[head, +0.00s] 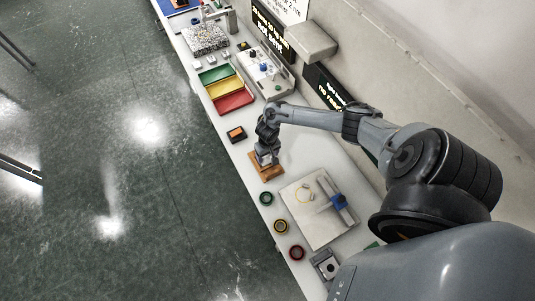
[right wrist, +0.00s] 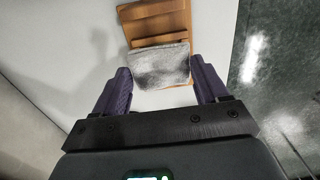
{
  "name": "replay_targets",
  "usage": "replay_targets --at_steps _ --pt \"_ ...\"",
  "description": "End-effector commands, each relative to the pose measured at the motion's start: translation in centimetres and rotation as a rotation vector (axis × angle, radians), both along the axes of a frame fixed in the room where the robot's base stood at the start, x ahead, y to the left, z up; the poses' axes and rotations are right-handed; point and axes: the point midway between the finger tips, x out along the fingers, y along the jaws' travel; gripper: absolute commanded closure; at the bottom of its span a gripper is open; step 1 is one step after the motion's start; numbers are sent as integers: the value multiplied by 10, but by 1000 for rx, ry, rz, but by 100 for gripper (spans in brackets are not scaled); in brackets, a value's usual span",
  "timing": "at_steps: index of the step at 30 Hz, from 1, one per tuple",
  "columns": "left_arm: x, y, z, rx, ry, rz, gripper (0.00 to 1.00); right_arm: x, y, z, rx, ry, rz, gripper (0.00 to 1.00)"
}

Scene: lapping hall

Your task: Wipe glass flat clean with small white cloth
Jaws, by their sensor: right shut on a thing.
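My right gripper (head: 266,156) is low over a brown wooden rack (head: 267,171) at the table's front edge. A pale ring-edged disc, perhaps the glass flat (head: 304,195), lies on a light square plate (head: 314,226). My left gripper is out of view.
Green (head: 266,198), yellow (head: 280,227) and red (head: 296,252) rings line the front edge. A blue-ended bar fixture (head: 338,201) stands on the plate. A small black-and-orange box (head: 236,134) and coloured trays (head: 233,102) are farther along. A wall runs behind.

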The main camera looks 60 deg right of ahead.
Motion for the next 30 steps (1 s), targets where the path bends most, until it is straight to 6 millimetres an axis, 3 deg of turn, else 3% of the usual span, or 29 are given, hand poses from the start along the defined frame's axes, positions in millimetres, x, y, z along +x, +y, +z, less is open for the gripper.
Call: replay_targets --at_steps 1,10,23,30 --pt "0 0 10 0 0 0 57 0 0 9 0 0 0 55" --pt "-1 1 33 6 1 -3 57 0 0 27 0 0 -2 55" --pt "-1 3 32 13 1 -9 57 0 0 27 0 0 -4 55" --pt "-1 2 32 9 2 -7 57 0 8 27 2 -1 -96 55"
